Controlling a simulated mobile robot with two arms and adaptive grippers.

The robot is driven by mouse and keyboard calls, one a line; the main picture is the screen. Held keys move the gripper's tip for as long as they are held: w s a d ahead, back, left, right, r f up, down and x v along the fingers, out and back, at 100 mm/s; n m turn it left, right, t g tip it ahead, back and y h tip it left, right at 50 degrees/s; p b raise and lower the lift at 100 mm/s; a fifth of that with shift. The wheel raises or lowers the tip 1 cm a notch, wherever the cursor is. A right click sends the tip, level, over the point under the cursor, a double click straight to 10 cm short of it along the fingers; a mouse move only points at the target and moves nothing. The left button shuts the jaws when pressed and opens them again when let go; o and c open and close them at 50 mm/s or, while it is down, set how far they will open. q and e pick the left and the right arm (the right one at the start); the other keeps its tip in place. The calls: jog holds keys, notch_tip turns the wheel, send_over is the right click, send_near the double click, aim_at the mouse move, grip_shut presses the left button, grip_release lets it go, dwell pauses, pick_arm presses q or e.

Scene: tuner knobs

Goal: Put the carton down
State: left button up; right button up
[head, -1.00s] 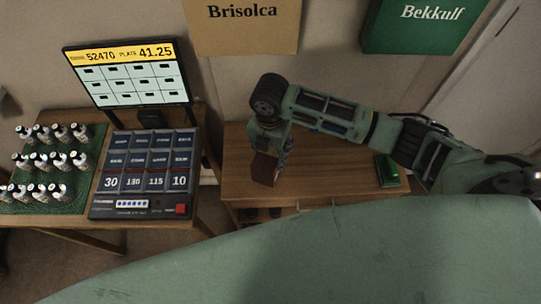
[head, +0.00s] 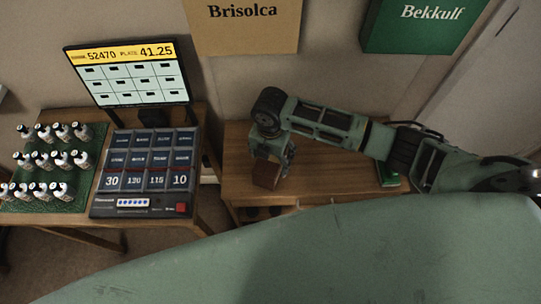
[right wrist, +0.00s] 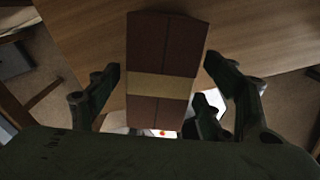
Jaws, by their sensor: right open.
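The carton is a brown box (head: 267,173) with a tan band, near the left end of the wooden table in the head view. In the right wrist view the carton (right wrist: 162,60) lies between the two fingers. My right gripper (head: 272,158) is above the carton and partly covers it. In the right wrist view my right gripper (right wrist: 160,88) is open, with a gap between each finger and the carton's sides. The carton's underside is hidden. My left gripper is not in view.
The wooden table (head: 325,178) has free room right of the carton. A green object (head: 388,172) lies at its right, partly behind my arm. A keypad console (head: 150,172), screen (head: 128,72) and several bottles on a green mat (head: 90,150) stand on the left table.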

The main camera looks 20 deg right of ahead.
jog(key=shift+r, duration=0.1)
notch_tip(320, 180, up, 12)
dwell(0.6)
dwell(0.4)
